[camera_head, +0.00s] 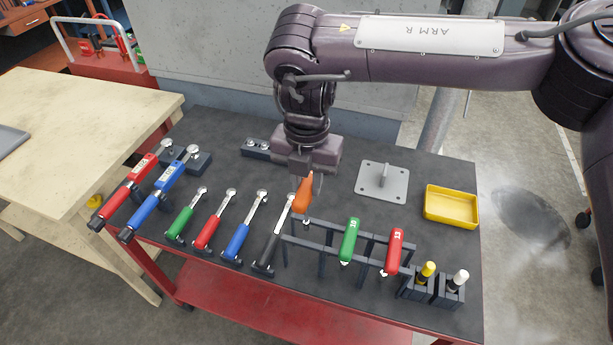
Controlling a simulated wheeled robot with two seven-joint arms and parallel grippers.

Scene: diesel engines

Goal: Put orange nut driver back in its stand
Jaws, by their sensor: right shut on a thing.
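The orange nut driver (303,196) has an orange handle and hangs below my right gripper (312,183), which is shut on it. Its lower end is near the left part of the dark stand (326,246), a low rack along the front of the cart top. Whether the driver touches the stand I cannot tell. A green driver (349,240) and a red driver (393,250) stand in the rack to the right. My left gripper is not in view.
Several wrenches with red, blue, green and black handles lie left of the stand, including a black one (266,250) close by. A grey plate with a post (381,182) and a yellow tray (451,206) lie behind right. Yellow and white markers (457,281) stand front right.

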